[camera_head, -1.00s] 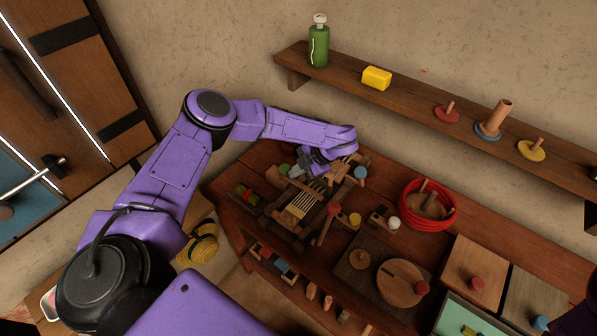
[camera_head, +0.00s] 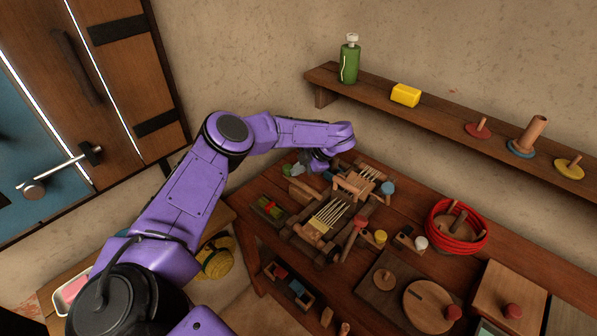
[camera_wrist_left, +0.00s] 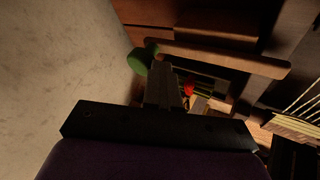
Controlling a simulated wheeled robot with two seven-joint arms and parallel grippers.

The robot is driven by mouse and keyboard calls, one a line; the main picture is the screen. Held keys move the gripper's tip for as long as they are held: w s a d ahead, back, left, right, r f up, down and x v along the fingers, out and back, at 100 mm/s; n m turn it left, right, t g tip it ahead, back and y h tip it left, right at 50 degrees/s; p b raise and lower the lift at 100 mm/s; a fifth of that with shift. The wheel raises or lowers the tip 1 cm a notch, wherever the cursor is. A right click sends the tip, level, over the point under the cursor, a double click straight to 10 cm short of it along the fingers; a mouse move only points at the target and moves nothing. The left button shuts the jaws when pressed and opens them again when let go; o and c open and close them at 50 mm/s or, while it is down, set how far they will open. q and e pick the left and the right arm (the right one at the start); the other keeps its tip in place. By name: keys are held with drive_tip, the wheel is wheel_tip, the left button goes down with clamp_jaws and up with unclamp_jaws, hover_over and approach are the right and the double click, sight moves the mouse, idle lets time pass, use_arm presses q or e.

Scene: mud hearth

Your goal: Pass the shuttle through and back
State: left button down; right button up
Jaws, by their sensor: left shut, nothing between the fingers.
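A small wooden loom with pale warp threads (camera_head: 329,214) stands on the table, with wooden bars across it. My left gripper (camera_head: 316,168) is at the loom's far left side, partly hidden under my purple wrist. In the left wrist view its fingers (camera_wrist_left: 164,78) are shut and empty. A wooden bar of the loom (camera_wrist_left: 220,60) lies close past the fingertips, and warp threads (camera_wrist_left: 297,117) show at the right edge. I cannot single out the shuttle for certain. My right gripper is not in view.
A green round thing (camera_wrist_left: 140,63) lies near the fingers, by the wall. Right of the loom are yellow (camera_head: 380,236) and white (camera_head: 421,243) knobs and a red coil (camera_head: 433,240). A tray with red and green pieces (camera_head: 268,207) is left. A shelf (camera_head: 450,125) runs above.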

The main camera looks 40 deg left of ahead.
sight(305, 187)
use_arm(q)
drive_tip(key=d, duration=0.3)
drive_tip(key=shift+s+d+p, duration=0.2)
drive_tip(key=shift+s+p, duration=0.2)
drive_tip(key=b+v, duration=0.3)
drive_tip(key=v, duration=0.7)
drive_tip(key=shift+s+d, duration=0.15)
